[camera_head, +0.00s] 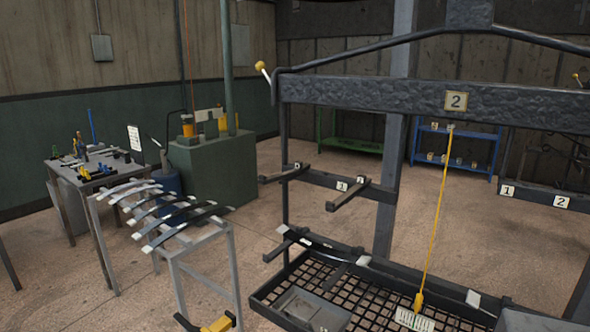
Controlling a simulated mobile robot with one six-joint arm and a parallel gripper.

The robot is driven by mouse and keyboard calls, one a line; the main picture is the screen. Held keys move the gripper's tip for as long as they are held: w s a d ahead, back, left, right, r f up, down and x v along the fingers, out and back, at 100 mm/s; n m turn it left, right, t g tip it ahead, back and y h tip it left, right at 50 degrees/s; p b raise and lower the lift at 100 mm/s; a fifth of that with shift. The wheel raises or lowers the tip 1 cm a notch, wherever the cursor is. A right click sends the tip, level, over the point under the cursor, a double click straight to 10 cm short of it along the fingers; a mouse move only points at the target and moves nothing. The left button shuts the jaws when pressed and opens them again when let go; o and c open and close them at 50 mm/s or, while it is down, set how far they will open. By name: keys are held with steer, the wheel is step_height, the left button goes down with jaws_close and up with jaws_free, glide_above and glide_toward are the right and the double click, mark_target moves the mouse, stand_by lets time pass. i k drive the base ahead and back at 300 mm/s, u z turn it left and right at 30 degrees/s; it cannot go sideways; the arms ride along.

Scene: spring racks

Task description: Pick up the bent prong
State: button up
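No prong can be singled out for certain as bent in the head view. Dark prongs stick out from the black rack (350,96) marked 2: one at the upper left (287,173), one to its right (347,197), and a lower one (284,246). A dark bar (338,276) slopes over the mesh tray at the rack's foot; whether it is a loose prong is unclear.
A grey stand (203,248) at left holds several curved leaf springs. A yellow and black object (217,323) is cut off at the bottom edge. A tool table (62,170), green machine (215,165) and blue shelf (455,133) stand behind. Floor between stand and rack is clear.

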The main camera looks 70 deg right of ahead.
mark_target(299, 165)
steer(key=i, duration=0.95)
steer(key=z, duration=0.05)
